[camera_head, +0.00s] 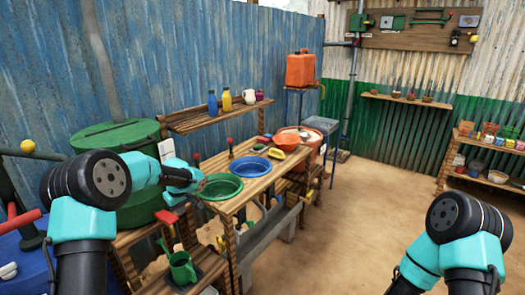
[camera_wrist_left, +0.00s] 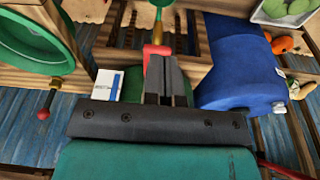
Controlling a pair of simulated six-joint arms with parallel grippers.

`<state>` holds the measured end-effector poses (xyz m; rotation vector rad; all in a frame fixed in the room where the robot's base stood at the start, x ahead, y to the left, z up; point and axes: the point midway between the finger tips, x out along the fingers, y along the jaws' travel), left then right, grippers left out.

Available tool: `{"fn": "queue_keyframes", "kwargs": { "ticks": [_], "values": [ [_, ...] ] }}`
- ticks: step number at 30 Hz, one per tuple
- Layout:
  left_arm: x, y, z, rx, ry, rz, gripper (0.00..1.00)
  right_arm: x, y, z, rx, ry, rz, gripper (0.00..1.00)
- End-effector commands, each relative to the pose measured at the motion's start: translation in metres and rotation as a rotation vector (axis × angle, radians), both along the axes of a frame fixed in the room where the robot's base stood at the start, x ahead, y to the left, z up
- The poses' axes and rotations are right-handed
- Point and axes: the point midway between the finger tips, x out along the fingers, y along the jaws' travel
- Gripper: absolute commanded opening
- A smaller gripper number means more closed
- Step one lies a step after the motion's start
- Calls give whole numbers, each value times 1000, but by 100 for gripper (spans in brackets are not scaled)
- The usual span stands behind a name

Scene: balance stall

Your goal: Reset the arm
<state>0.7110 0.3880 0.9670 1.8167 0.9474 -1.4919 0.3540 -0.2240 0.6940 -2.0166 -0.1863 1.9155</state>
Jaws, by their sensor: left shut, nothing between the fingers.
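My left arm comes in from the left in the head view. Its gripper (camera_head: 203,184) is shut and empty, left of the green basin (camera_head: 222,186) on the wooden bench. In the left wrist view the gripper's dark fingers (camera_wrist_left: 164,60) are together with nothing between them. My right arm shows at the lower right of the head view, but its gripper is not visible.
A blue basin (camera_head: 250,166) sits on the bench beyond the green one. A large green drum (camera_head: 118,140) stands behind my left arm. A green watering can (camera_head: 182,266) stands low in front. Open sandy floor lies right of the bench.

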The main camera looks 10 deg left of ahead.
Motion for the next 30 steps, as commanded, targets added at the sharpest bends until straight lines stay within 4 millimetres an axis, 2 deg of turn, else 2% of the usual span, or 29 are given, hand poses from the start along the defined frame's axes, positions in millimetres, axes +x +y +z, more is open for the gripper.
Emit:
{"fn": "queue_keyframes", "kwargs": {
  "ticks": [5,8,12,14,18,21,24,27,30],
  "values": [
    [-29,-35,-69,-106,41,-170,0,0,0,0,0,0,0,43],
    [-57,-62,-114,-187,52,-289,0,0,0,0,0,0,0,43],
    [-107,-97,-172,-294,48,-436,0,0,0,0,0,0,0,43],
    [-132,-111,-194,-333,42,-493,0,0,0,0,0,0,0,43],
    [-199,-139,-235,-402,14,-610,0,0,0,0,0,0,0,43],
    [-251,-153,-257,-425,-8,-684,0,0,0,0,0,0,0,43],
    [-300,-161,-268,-423,-24,-747,0,0,0,0,0,0,0,43],
    [-334,-164,-272,-406,-34,-795,0,0,0,0,0,0,0,43],
    [-353,-164,-273,-391,-37,-824,0,0,0,0,0,0,0,43]
  ]
}}
